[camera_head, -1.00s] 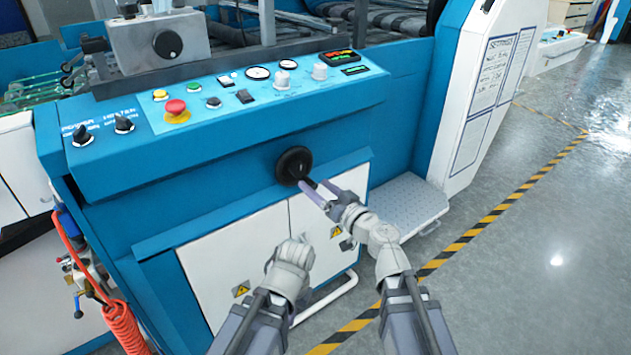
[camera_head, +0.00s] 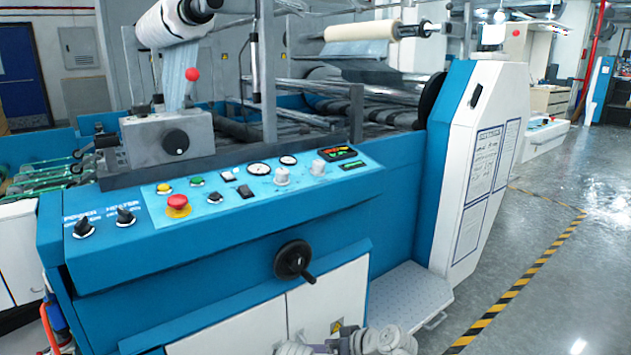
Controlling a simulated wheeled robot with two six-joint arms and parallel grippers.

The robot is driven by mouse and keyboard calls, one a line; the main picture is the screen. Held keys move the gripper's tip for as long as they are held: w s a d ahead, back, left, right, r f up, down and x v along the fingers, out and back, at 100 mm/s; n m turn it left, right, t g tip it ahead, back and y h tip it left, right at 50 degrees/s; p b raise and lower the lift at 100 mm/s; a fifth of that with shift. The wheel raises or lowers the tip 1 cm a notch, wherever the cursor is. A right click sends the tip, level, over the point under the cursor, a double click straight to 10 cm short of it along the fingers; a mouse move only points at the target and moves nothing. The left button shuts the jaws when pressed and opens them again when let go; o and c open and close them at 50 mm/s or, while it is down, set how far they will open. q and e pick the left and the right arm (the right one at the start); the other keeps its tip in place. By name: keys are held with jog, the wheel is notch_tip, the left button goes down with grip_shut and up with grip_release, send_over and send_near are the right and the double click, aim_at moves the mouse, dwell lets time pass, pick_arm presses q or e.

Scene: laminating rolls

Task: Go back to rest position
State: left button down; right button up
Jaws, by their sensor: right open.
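My right gripper (camera_head: 338,345) is at the bottom edge of the head view, below the crank wheel and apart from it. It is mostly cut off by the frame edge; it is open with nothing seen in it. A grey-white part of my left arm shows just beside it, but the left fingers are out of sight. The black crank wheel (camera_head: 293,259) with its handle (camera_head: 309,278) sits on the blue front of the laminating machine (camera_head: 215,254).
The control panel (camera_head: 226,188) with a red emergency button (camera_head: 177,201) and several knobs tops the machine front. A metal step plate (camera_head: 408,297) juts out at the lower right. Open grey floor with a yellow-black stripe (camera_head: 520,284) lies to the right.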

jog(key=s+d+f+m+g+h, duration=0.25)
jog(key=s+d+f+h, duration=0.2)
jog(key=d, duration=0.25)
jog(key=s+d+f+m+g+h, duration=0.2)
jog(key=s+d+f+g+h, duration=0.25)
jog(key=d, duration=0.25)
jog(key=s+a+r+n+h+p, duration=0.15)
jog(key=s+a+n, duration=0.35)
jog(key=a, duration=0.5)
notch_tip(320, 180, up, 36)
jog(key=m+p, duration=0.1)
jog(key=p, duration=3.5)
jog(key=shift+s+d+r+y, duration=0.15)
jog(key=shift+s+r+y, duration=0.05)
jog(key=shift+s+y, duration=0.2)
